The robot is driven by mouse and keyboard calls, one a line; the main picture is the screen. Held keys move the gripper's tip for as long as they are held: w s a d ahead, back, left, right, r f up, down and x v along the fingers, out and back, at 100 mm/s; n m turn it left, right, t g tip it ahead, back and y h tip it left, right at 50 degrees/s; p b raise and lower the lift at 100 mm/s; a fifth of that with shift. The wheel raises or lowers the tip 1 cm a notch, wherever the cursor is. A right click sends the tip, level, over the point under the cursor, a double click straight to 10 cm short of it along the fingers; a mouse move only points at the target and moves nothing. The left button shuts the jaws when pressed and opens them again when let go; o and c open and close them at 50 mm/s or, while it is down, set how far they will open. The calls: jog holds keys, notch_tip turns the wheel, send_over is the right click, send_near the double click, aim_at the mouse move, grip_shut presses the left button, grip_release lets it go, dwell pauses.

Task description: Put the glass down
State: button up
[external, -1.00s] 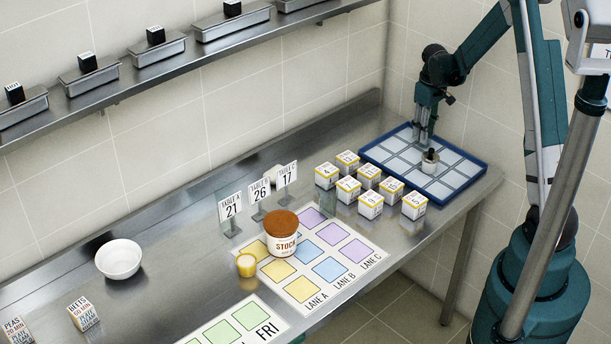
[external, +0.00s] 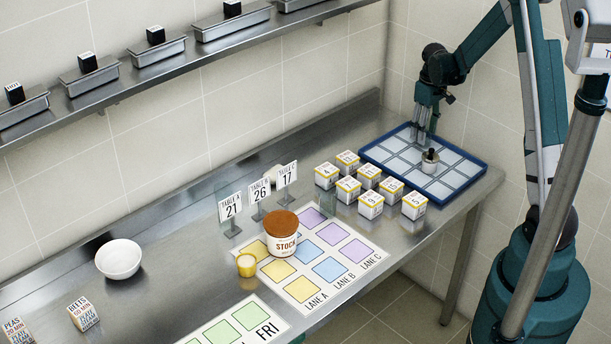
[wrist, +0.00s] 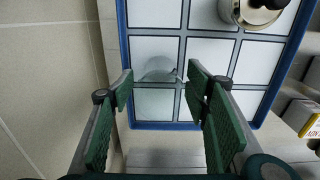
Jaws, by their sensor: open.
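The glass (wrist: 157,70) is clear and faint in the wrist view. It appears to stand upright in a pale cell near the corner of the blue-rimmed tray (wrist: 123,45). My gripper (wrist: 158,88) is open, with one green finger on each side of the glass. I cannot tell whether a finger still touches it. In the external view my gripper (external: 422,132) points down over the back part of the tray (external: 461,188). The glass cannot be made out clearly there.
A steel pot with a black top (external: 430,161) stands on the tray near my gripper; it also shows in the wrist view (wrist: 250,12). Several white boxes (external: 371,204) stand left of the tray. The wall (external: 455,125) is close behind. A stock tub (external: 282,236) stands farther left.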

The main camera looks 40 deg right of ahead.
notch_tip(320, 180, up, 12)
jog(key=shift+p, duration=0.3)
dwell(0.3)
jog(key=shift+f, duration=0.1)
jog(key=shift+a, duration=0.1)
dwell(0.4)
jog(key=s+a+r+t, duration=0.2)
jog(key=s+a+r, duration=0.4)
jog(key=a, duration=0.4)
jog(key=s+a+r+t, duration=0.1)
jog(key=s+a+r, duration=0.2)
jog(key=a+r, duration=0.7)
jog(key=s+a+t, duration=0.4)
jog(key=s+a, duration=1.1)
jog(key=shift+s+a, duration=0.15)
